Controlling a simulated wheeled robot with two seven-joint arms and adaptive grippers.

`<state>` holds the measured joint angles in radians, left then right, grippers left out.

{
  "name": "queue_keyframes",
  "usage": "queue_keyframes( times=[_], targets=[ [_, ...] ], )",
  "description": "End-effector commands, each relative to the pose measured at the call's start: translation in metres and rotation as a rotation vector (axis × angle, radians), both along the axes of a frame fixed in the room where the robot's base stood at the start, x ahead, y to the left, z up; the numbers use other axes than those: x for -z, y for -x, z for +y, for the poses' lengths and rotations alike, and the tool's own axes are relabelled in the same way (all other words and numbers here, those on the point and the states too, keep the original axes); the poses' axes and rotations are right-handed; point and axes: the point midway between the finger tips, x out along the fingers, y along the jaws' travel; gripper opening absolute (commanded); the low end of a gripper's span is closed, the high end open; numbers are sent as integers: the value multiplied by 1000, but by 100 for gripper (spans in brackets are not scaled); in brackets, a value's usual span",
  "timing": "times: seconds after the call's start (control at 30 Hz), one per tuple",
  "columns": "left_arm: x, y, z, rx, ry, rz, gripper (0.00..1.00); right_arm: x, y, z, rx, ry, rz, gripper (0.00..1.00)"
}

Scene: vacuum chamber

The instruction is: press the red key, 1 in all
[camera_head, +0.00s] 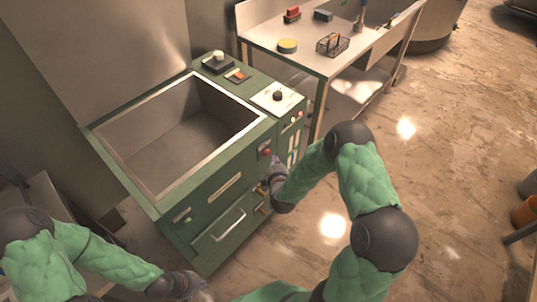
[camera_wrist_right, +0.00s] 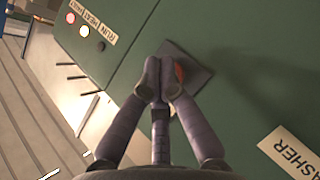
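The red key (camera_head: 266,152) sits on a dark square plate on the front of the green machine. In the right wrist view the red key (camera_wrist_right: 179,73) is partly hidden behind my right gripper (camera_wrist_right: 161,82). The fingertips of this gripper are together, with nothing visible between them, and lie in front of the plate (camera_wrist_right: 196,72); I cannot tell whether they touch the key. In the head view my right gripper (camera_head: 275,165) is just beside and below the key. My left gripper (camera_head: 196,288) is low at the bottom, away from the machine's controls; its fingers are unclear.
The green machine has an open basin (camera_head: 101,142), a drawer handle (camera_head: 225,224), an orange-red switch (camera_head: 237,75) and a dark knob (camera_head: 278,95) on top. Indicator lights (camera_wrist_right: 70,18) are near the key. A bench (camera_head: 290,61) with small items stands behind.

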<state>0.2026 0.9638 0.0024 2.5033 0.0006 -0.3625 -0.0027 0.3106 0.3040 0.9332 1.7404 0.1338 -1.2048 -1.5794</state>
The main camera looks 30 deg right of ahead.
Motion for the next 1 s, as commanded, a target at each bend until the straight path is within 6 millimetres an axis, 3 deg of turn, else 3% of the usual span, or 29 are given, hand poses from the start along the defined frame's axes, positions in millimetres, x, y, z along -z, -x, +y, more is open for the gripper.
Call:
queue_keyframes(
  times=[1.0],
  targets=[
    [2, 0, 0, 0, 0, 0, 0, 0, -8, 3, 0, 0, 1, 0]
  ],
)
